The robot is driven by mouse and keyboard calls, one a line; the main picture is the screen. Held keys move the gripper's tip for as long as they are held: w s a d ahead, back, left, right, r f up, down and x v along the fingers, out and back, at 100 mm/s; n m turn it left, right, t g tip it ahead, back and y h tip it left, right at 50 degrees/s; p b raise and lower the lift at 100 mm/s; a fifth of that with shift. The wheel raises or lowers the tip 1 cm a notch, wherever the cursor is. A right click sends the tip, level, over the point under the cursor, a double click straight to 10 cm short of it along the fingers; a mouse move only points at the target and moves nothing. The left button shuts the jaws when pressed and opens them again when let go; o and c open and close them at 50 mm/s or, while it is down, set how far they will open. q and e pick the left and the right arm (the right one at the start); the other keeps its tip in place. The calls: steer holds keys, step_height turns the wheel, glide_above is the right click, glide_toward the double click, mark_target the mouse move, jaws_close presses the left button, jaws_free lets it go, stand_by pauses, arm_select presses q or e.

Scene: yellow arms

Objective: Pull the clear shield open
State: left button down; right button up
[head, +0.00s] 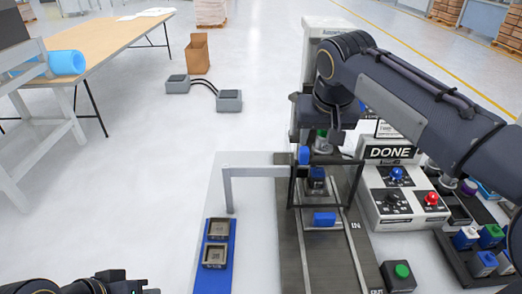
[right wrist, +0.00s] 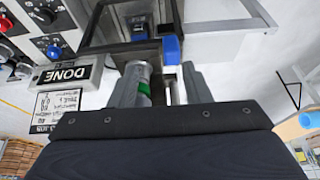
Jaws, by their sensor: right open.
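The clear shield shows as a see-through panel in a dark frame (head: 292,186) over the grey conveyor track; its frame also crosses the top of the right wrist view (right wrist: 120,46). A blue block like a handle (head: 304,155) sits at the frame's upper edge, and it shows in the right wrist view (right wrist: 171,49). My right gripper (head: 318,143) is open just above the frame. In the right wrist view its fingers (right wrist: 165,88) stand either side of a thin light post below the blue block; contact cannot be told. My left gripper (head: 138,283) is at the lower left, its jaws unclear.
A control box with a DONE sign (head: 390,152) stands right of the track, with knobs and a red button. A light grey bar (head: 255,171) extends left of the shield. A blue tray (head: 217,262) lies left; a green button box (head: 398,276) is front right.

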mark_target(305, 149)
steer(key=x, duration=0.2)
steer(key=a+x, duration=0.1)
steer(key=x, duration=0.2)
steer(key=w+x, duration=0.1)
steer(key=x, duration=0.2)
steer(key=shift+a+r, duration=0.2)
steer(key=shift+a, duration=0.15)
jaws_close()
